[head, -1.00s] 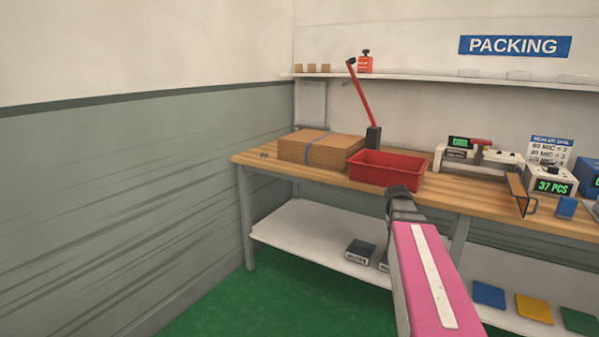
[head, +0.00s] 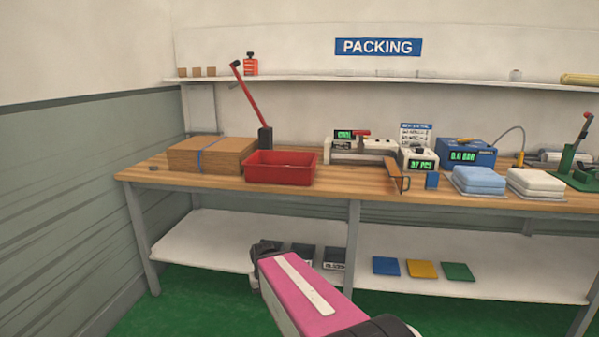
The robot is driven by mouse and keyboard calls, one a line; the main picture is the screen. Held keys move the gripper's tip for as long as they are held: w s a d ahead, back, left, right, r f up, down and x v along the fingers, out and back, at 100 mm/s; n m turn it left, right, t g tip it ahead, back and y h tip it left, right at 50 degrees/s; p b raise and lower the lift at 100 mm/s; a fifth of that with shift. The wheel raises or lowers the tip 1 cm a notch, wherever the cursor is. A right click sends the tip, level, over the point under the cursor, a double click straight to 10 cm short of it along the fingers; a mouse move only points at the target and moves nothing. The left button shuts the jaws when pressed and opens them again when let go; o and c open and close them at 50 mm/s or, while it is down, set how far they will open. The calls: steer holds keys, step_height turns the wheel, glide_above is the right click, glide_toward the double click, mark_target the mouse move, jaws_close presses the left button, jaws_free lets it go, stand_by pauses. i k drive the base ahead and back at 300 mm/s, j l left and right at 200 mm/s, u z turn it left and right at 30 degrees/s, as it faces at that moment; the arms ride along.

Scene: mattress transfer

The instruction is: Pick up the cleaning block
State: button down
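No object is labelled as the cleaning block. A small blue block (head: 432,180) stands on the bench top, right of a brown plate with a wire handle (head: 396,175); I cannot tell whether it is the cleaning block. Several small tan blocks (head: 197,72) sit at the left end of the wall shelf. My gripper (head: 264,250) is at the far end of my pink arm, low in front of the lower shelf and apart from the bench top. It is dark and small, its fingers cannot be made out, and the blue block is up and to its right.
The wooden bench (head: 350,190) holds a cardboard stack (head: 212,155), a red tray (head: 280,168), a sealer (head: 360,150), a counting scale (head: 419,160), a blue pump box (head: 466,153) and folded cloths (head: 479,181). Coloured pads (head: 421,269) lie on the lower shelf. Green floor is open in front.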

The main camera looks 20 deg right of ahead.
mark_target(432, 178)
steer(key=k+l, duration=0.1)
steer(key=l, duration=0.55)
steer(key=k+l, duration=0.1)
steer(key=l, duration=0.55)
steer(key=k+l, duration=0.1)
steer(key=l, duration=0.5)
steer(key=k+l, duration=0.1)
steer(key=l, duration=0.55)
steer(key=k+l, duration=0.1)
steer(key=l, duration=0.55)
